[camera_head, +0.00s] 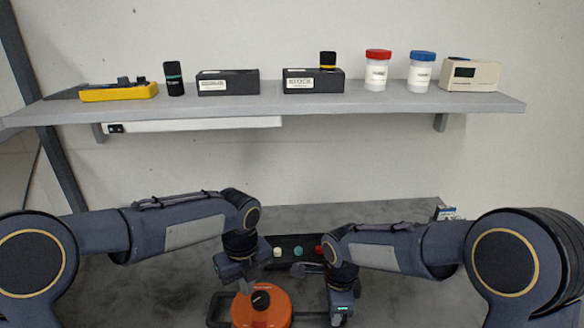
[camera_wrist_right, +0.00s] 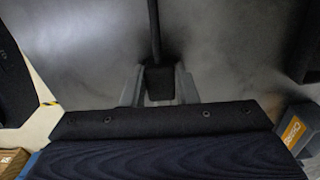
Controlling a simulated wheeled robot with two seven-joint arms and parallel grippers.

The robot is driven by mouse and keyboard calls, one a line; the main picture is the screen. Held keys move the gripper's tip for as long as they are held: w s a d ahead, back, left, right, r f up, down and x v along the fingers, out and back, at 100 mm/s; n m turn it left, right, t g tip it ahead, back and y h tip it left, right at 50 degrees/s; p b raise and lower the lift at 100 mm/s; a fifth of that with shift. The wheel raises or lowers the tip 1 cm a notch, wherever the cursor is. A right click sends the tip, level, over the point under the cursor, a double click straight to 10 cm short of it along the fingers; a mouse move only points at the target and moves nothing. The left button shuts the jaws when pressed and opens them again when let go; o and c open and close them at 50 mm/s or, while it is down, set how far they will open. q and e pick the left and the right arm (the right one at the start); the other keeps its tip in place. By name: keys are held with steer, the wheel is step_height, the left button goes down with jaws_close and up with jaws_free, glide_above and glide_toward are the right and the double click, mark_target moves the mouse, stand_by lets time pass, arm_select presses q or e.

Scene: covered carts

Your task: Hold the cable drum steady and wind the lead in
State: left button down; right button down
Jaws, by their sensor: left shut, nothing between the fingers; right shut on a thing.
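The orange cable drum (camera_head: 277,317) sits at the bottom of the head view, with a black knob (camera_head: 260,299) on its top face. A dark frame (camera_head: 213,308) shows beside it. My left gripper (camera_head: 251,287) is shut and empty, just above the drum's back left edge; whether it touches is unclear. My right gripper (camera_head: 340,318) is right of the drum. In the right wrist view its fingers (camera_wrist_right: 158,88) are shut on a black block at the end of a dark bar (camera_wrist_right: 155,30). I cannot make out the lead.
A black panel (camera_head: 290,240) with white, teal and red round parts lies behind the drum. A wall shelf (camera_head: 300,104) above carries a yellow tool, black boxes and lidded jars. Grey tabletop (camera_head: 150,290) is bare to the left. The right wrist view shows a labelled box (camera_wrist_right: 298,128).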

arm_select(q)
steer(key=shift+s+d, duration=0.2)
steer(key=shift+d, duration=0.1)
stand_by(0.7)
steer(key=shift+w+d, duration=0.2)
steer(key=shift+w, duration=0.1)
steer(key=shift+w+d, duration=0.25)
steer(key=shift+d, duration=0.05)
steer(key=shift+w+d, duration=0.2)
steer(key=shift+d, duration=0.35)
steer(key=shift+w, duration=0.15)
stand_by(0.4)
steer(key=shift+w, duration=0.25)
step_height(320, 180, up, 6)
stand_by(0.3)
steer(key=shift+a, duration=0.1)
arm_select(e)
steer(key=c, duration=1.1)
jaws_free()
